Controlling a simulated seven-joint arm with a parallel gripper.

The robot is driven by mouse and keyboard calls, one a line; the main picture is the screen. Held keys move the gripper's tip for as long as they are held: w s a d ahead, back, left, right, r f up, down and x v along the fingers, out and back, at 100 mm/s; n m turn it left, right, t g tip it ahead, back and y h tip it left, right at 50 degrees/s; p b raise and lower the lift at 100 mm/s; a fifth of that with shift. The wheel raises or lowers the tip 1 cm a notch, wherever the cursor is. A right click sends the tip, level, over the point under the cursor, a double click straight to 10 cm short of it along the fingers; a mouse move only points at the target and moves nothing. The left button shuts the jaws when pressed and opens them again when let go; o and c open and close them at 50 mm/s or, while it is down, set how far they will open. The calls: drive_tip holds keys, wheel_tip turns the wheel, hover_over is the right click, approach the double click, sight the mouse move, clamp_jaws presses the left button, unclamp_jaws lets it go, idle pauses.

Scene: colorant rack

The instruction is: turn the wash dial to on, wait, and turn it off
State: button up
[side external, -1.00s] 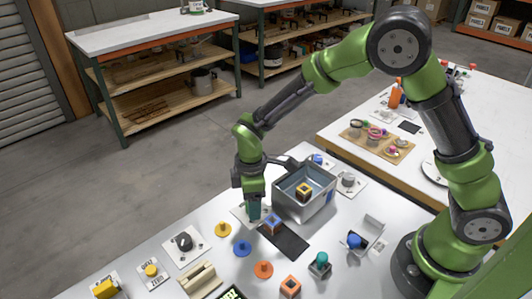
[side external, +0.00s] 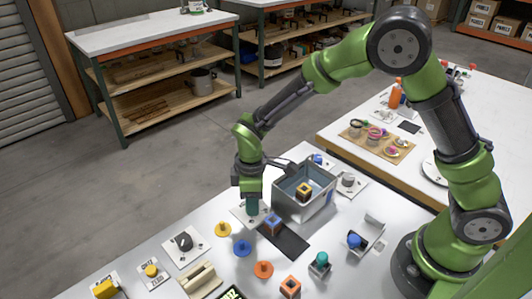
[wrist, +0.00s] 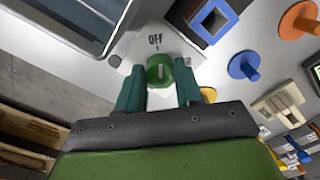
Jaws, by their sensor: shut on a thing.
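The wash dial (wrist: 160,70) is a round green knob with a pale pointer line, seen in the wrist view on a white plate (wrist: 131,47). The word OFF is printed on the plate just beyond the dial, and the pointer line lies roughly toward it. My gripper (wrist: 159,88) has its teal fingers on either side of the dial and is shut on it. In the side view my gripper (side external: 252,209) points down over the plate (side external: 238,214), and the dial is hidden behind the fingers. Any other label on the plate is hidden.
A blue square block (side external: 272,224) sits on a black mat (side external: 290,243) beside the dial. Yellow (side external: 223,229), blue (side external: 242,248) and orange (side external: 264,269) pegged discs lie in front.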

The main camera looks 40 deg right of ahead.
drive_tip(key=m, duration=0.8)
drive_tip(key=shift+a, duration=0.1)
drive_tip(key=m, duration=0.4)
drive_tip(key=shift+a+r+m, duration=0.1)
drive_tip(key=shift+m, duration=2)
drive_tip(key=o, duration=1)
drive_tip(key=shift+o, duration=0.2)
wheel_tip(320, 180, up, 17)
